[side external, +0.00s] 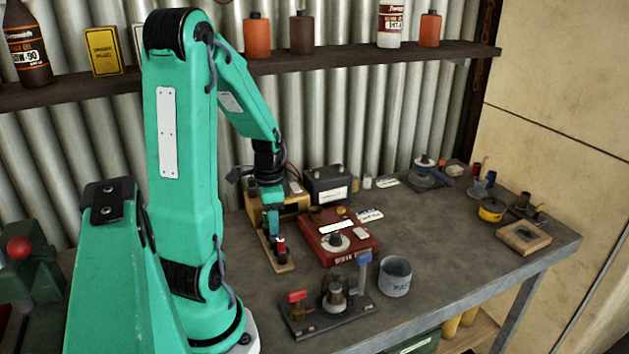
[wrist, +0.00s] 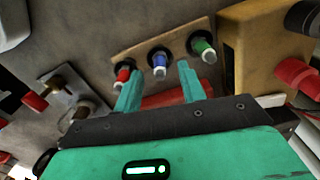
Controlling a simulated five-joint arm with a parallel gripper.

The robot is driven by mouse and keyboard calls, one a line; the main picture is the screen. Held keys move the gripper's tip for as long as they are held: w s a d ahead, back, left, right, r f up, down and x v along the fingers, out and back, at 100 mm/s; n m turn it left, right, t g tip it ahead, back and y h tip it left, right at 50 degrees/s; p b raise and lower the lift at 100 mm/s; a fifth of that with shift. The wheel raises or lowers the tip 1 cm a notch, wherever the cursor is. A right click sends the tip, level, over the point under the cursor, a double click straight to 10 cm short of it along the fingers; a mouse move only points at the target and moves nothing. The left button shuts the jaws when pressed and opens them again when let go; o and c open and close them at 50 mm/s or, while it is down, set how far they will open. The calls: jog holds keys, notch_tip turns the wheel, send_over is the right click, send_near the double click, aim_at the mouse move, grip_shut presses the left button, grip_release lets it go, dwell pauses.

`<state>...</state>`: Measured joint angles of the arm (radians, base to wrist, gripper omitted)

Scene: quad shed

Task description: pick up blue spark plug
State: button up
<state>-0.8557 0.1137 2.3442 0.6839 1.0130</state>
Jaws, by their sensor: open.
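The blue spark plug (wrist: 159,62) stands in the middle of a wooden strip (wrist: 125,52) in the wrist view, with a red spark plug (wrist: 123,74) to its left and a green one (wrist: 204,47) to its right. My gripper (wrist: 161,70) is open, and its two teal fingers show on either side of the blue plug's end. I cannot tell whether they reach down around it. In the side view my gripper (side external: 272,232) points down over the wooden strip (side external: 286,267). The red plug (side external: 281,246) shows there, but the blue plug cannot be made out.
A red box (side external: 347,252) lies close right of the strip, and a yellow box (side external: 291,212) stands behind it. A black battery (side external: 328,185) stands farther back. A plate with upright parts (side external: 333,312) and a grey cup (side external: 395,277) are in front. The bench's right-middle is clear.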

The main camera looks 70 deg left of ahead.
jog(key=shift+f, duration=0.8)
jog(key=shift+c, duration=0.2)
grip_shut()
